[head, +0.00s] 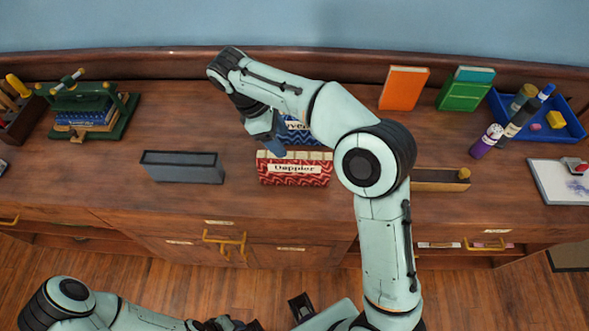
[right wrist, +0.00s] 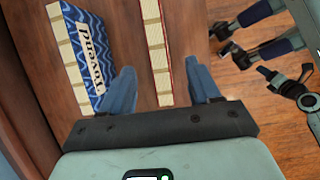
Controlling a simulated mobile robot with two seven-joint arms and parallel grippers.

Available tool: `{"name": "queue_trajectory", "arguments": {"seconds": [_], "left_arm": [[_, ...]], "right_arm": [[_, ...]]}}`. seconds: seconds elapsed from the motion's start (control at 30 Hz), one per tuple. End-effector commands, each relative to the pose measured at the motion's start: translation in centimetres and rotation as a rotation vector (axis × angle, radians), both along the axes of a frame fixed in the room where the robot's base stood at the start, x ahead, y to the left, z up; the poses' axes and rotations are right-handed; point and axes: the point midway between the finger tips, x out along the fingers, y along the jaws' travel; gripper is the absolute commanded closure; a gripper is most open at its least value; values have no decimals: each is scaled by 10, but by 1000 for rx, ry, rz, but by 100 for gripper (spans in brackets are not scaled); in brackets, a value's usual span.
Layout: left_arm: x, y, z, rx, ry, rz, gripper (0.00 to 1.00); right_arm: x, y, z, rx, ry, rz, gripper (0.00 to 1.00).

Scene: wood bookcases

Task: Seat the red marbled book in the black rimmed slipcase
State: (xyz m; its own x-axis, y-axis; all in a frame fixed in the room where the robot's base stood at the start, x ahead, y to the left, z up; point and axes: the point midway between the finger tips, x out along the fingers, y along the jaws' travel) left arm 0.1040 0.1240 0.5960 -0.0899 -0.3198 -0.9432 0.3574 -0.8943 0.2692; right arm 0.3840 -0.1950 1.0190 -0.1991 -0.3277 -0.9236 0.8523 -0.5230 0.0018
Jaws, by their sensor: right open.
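The red marbled book (head: 295,172) stands on the counter with its cream label facing front. In the right wrist view it is the pale-topped book with a thin red edge (right wrist: 156,50). My right gripper (head: 270,143) is open above it. In that view the two blue fingers (right wrist: 163,88) lie on either side of the book's line, with gaps. Whether they reach down beside it is unclear. The black rimmed slipcase (head: 183,168), a grey box with a dark rim, stands to the left, apart from the book. My left arm enters at bottom left; its fingers cannot be made out.
A blue marbled book (head: 300,133) stands just behind the red one and shows in the wrist view (right wrist: 85,50). A wooden tray (head: 438,181) lies to the right. A green press (head: 95,112) stands far left. Clear counter lies between slipcase and red book.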

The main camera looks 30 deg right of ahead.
Motion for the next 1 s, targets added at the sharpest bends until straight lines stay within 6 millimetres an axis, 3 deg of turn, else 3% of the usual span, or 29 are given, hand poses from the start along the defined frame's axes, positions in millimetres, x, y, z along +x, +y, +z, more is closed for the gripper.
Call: {"name": "queue_trajectory", "arguments": {"seconds": [0.1, 0.33, 0.6, 0.9, 0.97, 1.0], "left_arm": [[-3, 0, -7, 0, 3, 0, 57], [-5, 0, -11, 0, 4, 0, 57], [-8, 0, -21, 0, 9, -1, 57], [-8, 0, -21, 0, 9, -1, 57], [-8, 0, -21, 0, 9, -1, 57], [-8, 0, -21, 0, 9, -1, 57]], "right_arm": [[-4, -7, -18, -1, 1, -1, 38], [-7, -12, -32, 0, 0, 0, 38], [-15, -26, -67, 0, 1, 0, 38], [-15, -28, -71, 1, -2, 0, 38], [-15, -28, -71, 1, -2, 0, 55], [-15, -28, -71, 1, -2, 0, 68]]}}
